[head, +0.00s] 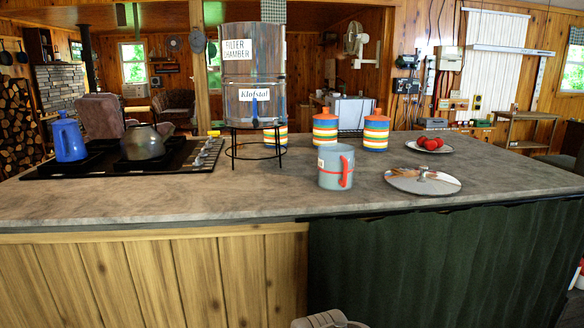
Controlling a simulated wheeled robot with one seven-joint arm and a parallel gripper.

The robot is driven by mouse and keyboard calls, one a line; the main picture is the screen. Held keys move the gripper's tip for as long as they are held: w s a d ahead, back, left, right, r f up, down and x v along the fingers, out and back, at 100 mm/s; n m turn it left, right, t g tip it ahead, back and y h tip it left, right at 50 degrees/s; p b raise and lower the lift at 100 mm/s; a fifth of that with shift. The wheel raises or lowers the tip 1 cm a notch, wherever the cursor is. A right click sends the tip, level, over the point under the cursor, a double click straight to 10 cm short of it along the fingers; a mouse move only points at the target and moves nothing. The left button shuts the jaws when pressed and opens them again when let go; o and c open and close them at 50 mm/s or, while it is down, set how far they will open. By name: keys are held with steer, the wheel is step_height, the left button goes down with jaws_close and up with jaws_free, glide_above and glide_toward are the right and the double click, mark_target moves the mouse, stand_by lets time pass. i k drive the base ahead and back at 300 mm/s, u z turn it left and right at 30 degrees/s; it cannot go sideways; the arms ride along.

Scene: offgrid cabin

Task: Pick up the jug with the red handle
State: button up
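The jug with the red handle (329,168) stands upright on the grey countertop (260,195), right of centre in the head view. It is grey-blue, with a red band, a small white label and its red handle towards me on the right side. Its inside is mostly hidden. Nothing holds it. My gripper does not show clearly in the head view. A grey-beige shape at the bottom edge is cut off, and I cannot tell what it is.
Striped canisters (375,135) stand behind. A metal water filter (254,80) on a wire stand is left. A cooktop (95,160) holds a kettle (142,143) and blue pot (69,140). The front counter is clear.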

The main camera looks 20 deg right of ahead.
mark_target(336, 161)
steer(key=u, duration=0.55)
steer(key=i, duration=0.95)
steer(key=u, duration=0.2)
